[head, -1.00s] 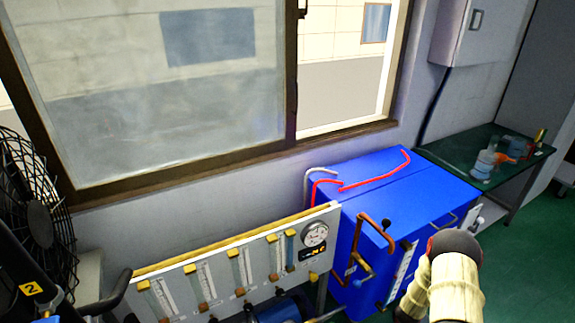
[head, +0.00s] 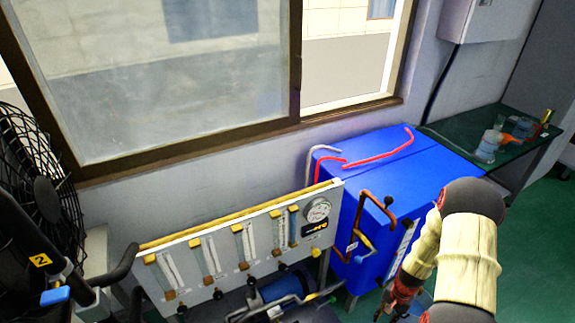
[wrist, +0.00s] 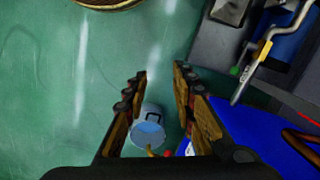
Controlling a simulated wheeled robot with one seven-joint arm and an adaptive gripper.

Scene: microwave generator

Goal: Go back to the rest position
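My gripper (wrist: 160,72) shows in the wrist view with its two brown fingers apart and nothing held between them. Beyond the fingers is the green floor, with a light blue bucket-like container (wrist: 150,128) seen in the gap. In the head view my arm, in a beige sleeve, is at the lower right, in front of the blue cabinet. Part of my gripper (head: 398,296) shows low beside the cabinet's front; its fingertips are hard to make out there.
The blue cabinet (head: 390,178) has red and grey pipes on top and handles in front. A gauge panel (head: 225,250) stands to its left. A black fan (head: 40,190) is at far left. A green table (head: 535,135) with small items is at right. Green floor (wrist: 60,110) is open.

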